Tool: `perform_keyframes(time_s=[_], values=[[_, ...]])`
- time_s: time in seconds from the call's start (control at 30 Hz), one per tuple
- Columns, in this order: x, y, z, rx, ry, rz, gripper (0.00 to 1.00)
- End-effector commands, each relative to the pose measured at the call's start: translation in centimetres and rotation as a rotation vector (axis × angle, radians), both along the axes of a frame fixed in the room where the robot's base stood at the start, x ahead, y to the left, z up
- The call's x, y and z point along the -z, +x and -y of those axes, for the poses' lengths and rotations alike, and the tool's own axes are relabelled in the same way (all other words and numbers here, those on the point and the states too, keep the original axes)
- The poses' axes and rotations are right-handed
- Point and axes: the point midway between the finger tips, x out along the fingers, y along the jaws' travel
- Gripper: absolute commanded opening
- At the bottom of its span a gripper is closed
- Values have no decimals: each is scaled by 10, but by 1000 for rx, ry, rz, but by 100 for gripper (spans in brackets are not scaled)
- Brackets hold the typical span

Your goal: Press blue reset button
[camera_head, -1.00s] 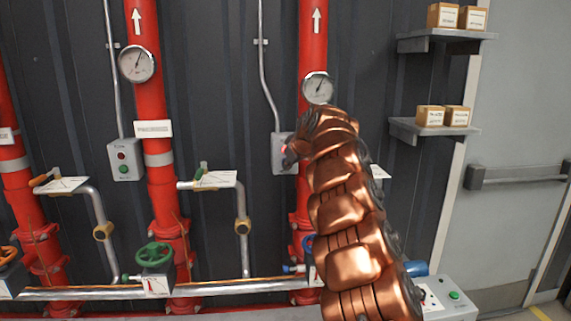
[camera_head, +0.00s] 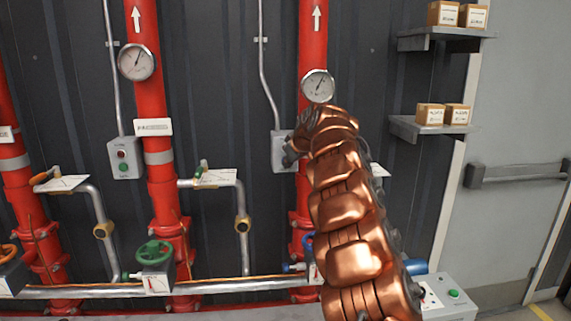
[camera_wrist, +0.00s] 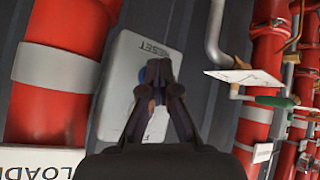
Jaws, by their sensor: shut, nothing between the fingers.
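A reddish spot lower on the box shows between the fingers. My gripper (camera_wrist: 159,67) is shut and empty, its tips over the blue button; I cannot tell whether they touch it. In the head view the box (camera_head: 279,140) is partly covered by my gripper (camera_head: 288,158) and arm, and its buttons are hidden.
Another control box (camera_head: 124,158) with red and green buttons is at left. A green valve wheel (camera_head: 154,254) is low. Shelves with small cartons (camera_head: 430,114) are at right.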

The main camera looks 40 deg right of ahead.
Motion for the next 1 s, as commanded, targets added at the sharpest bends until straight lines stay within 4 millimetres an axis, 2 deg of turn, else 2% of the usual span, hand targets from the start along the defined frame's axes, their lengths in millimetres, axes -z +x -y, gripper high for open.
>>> perform_keyframes(time_s=[0.6,1.0], values=[[3,-12,-10,0,2,-1,0],[2,-14,-10,0,2,-1,0]])
